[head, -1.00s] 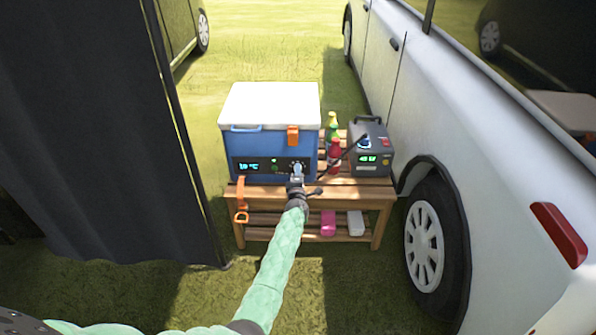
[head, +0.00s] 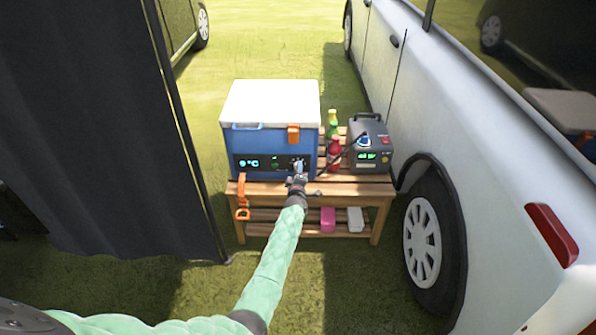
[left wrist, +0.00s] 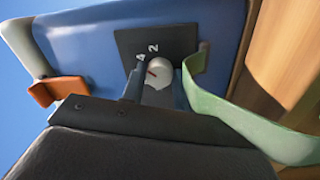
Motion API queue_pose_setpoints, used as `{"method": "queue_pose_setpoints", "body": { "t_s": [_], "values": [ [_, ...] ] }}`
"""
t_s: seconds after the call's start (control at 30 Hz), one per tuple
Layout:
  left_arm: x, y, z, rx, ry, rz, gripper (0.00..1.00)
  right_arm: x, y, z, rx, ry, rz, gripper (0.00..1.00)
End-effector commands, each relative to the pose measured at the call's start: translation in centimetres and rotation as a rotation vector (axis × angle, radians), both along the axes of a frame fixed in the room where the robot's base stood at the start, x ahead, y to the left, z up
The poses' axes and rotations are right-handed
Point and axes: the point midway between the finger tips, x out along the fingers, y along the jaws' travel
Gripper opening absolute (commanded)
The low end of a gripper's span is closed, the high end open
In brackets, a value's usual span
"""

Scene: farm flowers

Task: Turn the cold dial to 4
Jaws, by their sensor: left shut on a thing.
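A blue cooler (head: 262,139) with a white lid stands on a wooden bench. Its dark front panel (head: 246,163) has a lit temperature display at the left and the cold dial at the right. In the left wrist view the dial (left wrist: 160,73) is a pale round knob with a red mark on its left side; the numbers 4 and 2 (left wrist: 147,52) show on the panel just beyond it. My left gripper (head: 298,173) is shut on the dial, one finger on each side, which hides part of it. My right gripper is not in view.
The bench (head: 340,190) also holds a grey power unit (head: 368,145), a red bottle (head: 335,153) and a green bottle (head: 333,124). An orange strap (head: 242,197) hangs at its left. A dark curtain (head: 95,130) and a white van (head: 480,130) flank it.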

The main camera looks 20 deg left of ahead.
Motion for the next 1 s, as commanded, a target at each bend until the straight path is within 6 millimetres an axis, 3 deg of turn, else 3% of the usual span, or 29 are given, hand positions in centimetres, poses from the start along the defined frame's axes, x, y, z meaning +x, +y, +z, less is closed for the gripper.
{"method": "queue_pose_setpoints", "body": {
  "t_s": [0.13, 0.17, 0.27, 0.67, 1.0],
  "values": [
    [-0.1, -0.3, -0.4, -0.002, 0.005, -0.003, 0.07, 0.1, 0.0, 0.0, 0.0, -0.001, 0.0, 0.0],
    [-0.1, -0.3, -0.4, -0.002, 0.005, -0.003, 0.32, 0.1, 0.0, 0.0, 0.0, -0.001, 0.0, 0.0],
    [-0.1, -0.2, -0.3, -0.002, 0.004, -0.003, 0.51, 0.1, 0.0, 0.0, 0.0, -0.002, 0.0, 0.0],
    [-0.5, -0.3, -0.2, -0.003, 0.002, -0.001, 0.52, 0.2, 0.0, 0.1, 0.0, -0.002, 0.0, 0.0],
    [-4.8, -1.4, -0.5, -0.004, 0.003, -0.001, 0.52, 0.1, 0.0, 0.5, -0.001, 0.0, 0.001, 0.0]
  ]
}}
